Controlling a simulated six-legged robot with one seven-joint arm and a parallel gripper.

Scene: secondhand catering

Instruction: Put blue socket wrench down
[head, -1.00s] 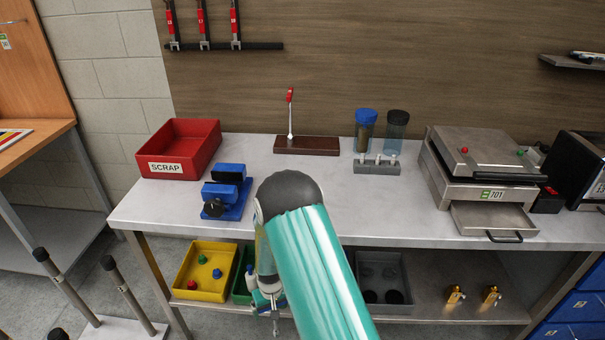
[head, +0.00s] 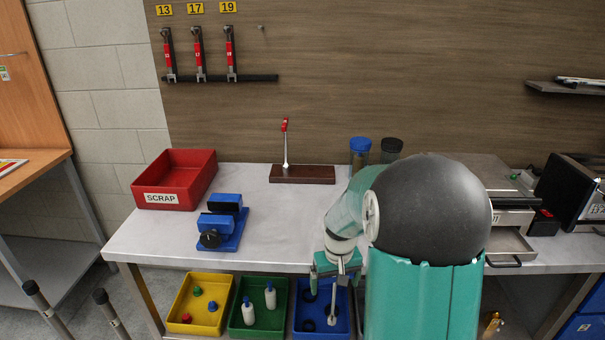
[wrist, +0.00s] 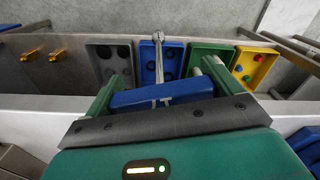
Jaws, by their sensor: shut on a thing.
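My gripper (head: 335,264) hangs in front of the bench's front edge, above the lower-shelf bins. In the wrist view, its two green fingers (wrist: 161,84) are shut on the blue handle of the blue socket wrench (wrist: 163,93). The wrench's metal shaft and round head (wrist: 158,38) stick out past the fingers, over the blue bin. In the head view, the metal shaft (head: 333,299) points down below the gripper; the blue handle is mostly hidden there.
The bench top (head: 275,225) is clear between the blue vise (head: 222,222) and my arm. A red SCRAP bin (head: 174,179) stands at back left. Below are yellow (head: 202,325), green (head: 261,326) and blue bins (head: 310,328). Red-handled wrenches (head: 199,58) hang on the wall.

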